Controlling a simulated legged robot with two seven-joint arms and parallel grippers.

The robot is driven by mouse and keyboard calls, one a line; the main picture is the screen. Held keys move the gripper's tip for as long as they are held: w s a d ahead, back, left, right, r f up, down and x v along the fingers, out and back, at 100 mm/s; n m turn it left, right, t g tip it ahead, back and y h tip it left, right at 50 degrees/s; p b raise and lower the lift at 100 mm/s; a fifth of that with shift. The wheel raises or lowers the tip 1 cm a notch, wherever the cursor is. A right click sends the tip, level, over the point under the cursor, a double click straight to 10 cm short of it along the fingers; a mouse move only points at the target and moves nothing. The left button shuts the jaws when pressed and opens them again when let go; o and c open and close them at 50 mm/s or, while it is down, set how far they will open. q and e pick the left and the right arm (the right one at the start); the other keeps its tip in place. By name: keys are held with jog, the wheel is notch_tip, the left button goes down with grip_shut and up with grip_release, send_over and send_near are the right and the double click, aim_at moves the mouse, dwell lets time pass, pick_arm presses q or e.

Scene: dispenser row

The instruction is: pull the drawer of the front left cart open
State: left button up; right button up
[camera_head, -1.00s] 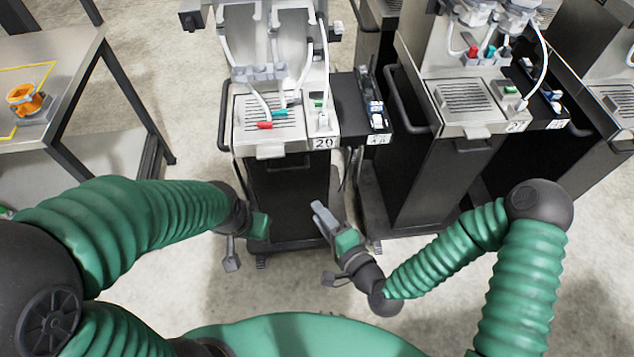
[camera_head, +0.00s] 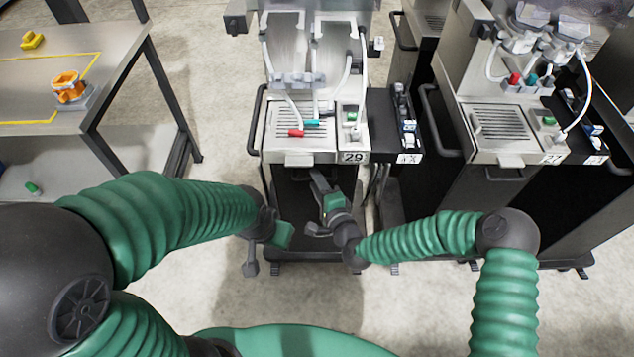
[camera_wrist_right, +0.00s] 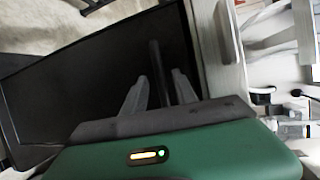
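The front left cart (camera_head: 299,159), labelled 29, has a light grey top with a slotted tray and a dark front below it. My right gripper (camera_head: 318,205) is in front of that dark front, below the light grey front tab. In the right wrist view, its two grey fingers (camera_wrist_right: 160,92) stand apart with a dark bar (camera_wrist_right: 158,70) showing between them. The bar looks like a handle on the dark front (camera_wrist_right: 100,75); whether the fingers touch it I cannot tell. No open drawer shows. My left gripper (camera_head: 264,252) hangs at the cart's lower left; its fingers are unclear.
A second cart (camera_head: 503,150) stands to the right, with a dark side rail (camera_head: 437,120). A dark side shelf (camera_head: 385,130) adjoins cart 29. A metal table (camera_head: 115,85) with an orange object (camera_head: 68,88) is at the left. Bare floor lies between table and cart.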

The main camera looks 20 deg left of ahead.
grip_shut()
jog(key=shift+s+f, duration=0.1)
jog(key=shift+f, duration=0.05)
dwell(1.3)
